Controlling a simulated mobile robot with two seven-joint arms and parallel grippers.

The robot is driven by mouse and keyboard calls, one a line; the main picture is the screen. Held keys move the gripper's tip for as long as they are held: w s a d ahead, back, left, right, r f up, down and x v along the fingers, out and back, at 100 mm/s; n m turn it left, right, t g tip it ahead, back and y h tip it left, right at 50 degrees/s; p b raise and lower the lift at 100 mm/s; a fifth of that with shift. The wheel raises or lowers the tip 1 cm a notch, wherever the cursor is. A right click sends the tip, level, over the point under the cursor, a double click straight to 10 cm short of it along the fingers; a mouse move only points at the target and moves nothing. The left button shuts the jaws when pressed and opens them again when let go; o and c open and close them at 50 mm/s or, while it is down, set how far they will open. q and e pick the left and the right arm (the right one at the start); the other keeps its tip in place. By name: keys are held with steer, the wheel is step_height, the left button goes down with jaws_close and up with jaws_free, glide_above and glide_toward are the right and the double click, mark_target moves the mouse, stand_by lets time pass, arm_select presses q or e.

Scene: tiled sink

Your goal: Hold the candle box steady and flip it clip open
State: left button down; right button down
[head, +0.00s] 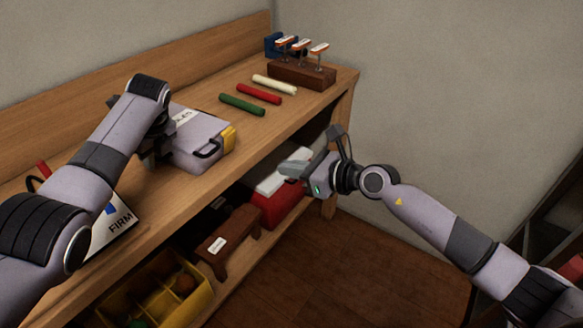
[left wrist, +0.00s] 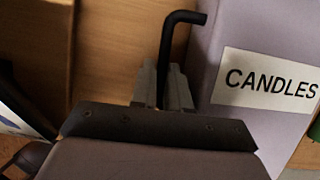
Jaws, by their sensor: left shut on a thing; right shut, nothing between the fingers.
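The lilac candle box (head: 195,150) lies shut on the wooden bench, its "CANDLES" label (left wrist: 270,80) readable in the left wrist view. A black bar handle (head: 208,149) and a yellow part (head: 229,138) are at its front right; I cannot tell which is the clip. My left gripper (left wrist: 163,80) is shut on a black bent bar (left wrist: 182,18) beside the box; its grip is largely hidden by my arm in the head view. My right gripper (head: 288,168) is shut and empty, off the bench's front edge, to the right of the box and apart from it.
Green (head: 242,104), red (head: 259,93) and white candles (head: 275,84) lie behind the box, near a dark wooden stand (head: 302,75). A "FIRM" sign (head: 115,230) is at left. The lower shelf holds a red box (head: 278,207) and yellow crate (head: 190,305).

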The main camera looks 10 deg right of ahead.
stand_by(0.3)
arm_select(q)
steer(key=c, duration=1)
jaws_free()
steer(key=shift+c, duration=0.2)
steer(key=shift+r, duration=0.1)
